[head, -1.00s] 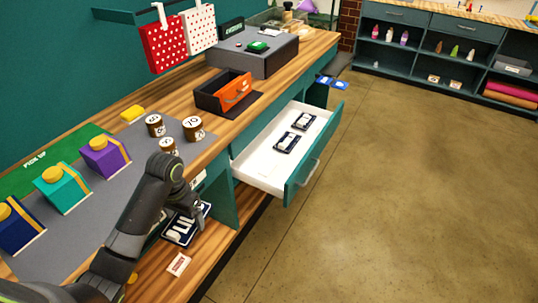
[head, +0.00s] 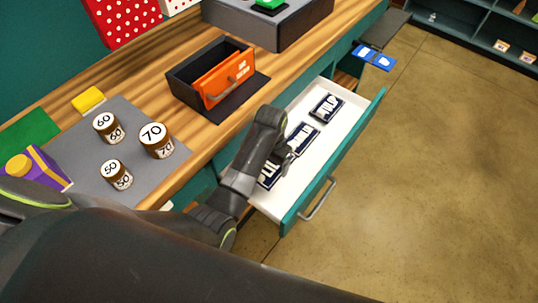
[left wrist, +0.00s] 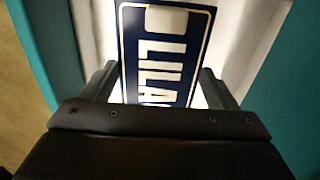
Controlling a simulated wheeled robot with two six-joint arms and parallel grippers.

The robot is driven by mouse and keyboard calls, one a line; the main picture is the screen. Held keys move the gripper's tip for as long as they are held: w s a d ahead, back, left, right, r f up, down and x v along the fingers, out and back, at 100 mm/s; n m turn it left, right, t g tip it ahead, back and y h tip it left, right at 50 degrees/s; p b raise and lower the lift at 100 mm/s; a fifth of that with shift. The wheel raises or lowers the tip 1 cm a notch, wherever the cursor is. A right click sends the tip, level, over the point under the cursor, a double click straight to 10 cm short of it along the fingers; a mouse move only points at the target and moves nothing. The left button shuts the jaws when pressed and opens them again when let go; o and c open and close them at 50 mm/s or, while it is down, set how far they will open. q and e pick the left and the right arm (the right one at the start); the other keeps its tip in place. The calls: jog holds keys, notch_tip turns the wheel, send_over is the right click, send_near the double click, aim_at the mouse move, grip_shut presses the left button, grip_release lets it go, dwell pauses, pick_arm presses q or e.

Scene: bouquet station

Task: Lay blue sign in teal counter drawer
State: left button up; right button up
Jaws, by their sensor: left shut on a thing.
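The teal counter drawer (head: 331,142) is pulled open, with a white inside and a metal handle on its teal front. My left gripper (head: 279,162) is over the drawer's near end, shut on a dark blue sign (head: 268,178). In the left wrist view the held sign (left wrist: 182,50) has a white border and white letters reading "LILA", with the rest hidden. The gripper fingers (left wrist: 160,88) are at its two long sides. The sign is inside the drawer outline; I cannot tell whether it touches the floor. My right gripper is not in view.
Two similar blue signs, a far one (head: 326,108) and a middle one (head: 302,138), lie in the drawer. An orange-fronted box (head: 228,78) and several numbered brown jars (head: 156,139) stand on the counter. Blue cards (head: 373,57) lie beyond the drawer. The floor at right is clear.

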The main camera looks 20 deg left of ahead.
aim_at(274, 166)
pick_arm(q)
jog(key=shift+w+d+f, duration=0.2)
jog(key=shift+d+f, duration=0.05)
jog(key=shift+f, duration=0.2)
jog(key=shift+w+d+f, duration=0.2)
jog(key=shift+f, duration=0.2)
jog(key=f, duration=0.3)
jog(key=shift+s+f, duration=0.2)
jog(key=shift+s, duration=0.15)
jog(key=shift+w+f, duration=0.1)
jog(key=shift+f, duration=0.2)
notch_tip(274, 166, down, 4)
jog(key=shift+r+b, duration=0.1)
jog(key=shift+b, duration=0.4)
jog(key=shift+f, duration=0.2)
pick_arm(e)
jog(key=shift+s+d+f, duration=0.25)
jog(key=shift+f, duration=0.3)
pick_arm(q)
jog(key=shift+f, duration=0.15)
jog(key=o, duration=1)
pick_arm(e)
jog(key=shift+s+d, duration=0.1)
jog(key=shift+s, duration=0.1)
pick_arm(q)
jog(key=shift+o, duration=0.2)
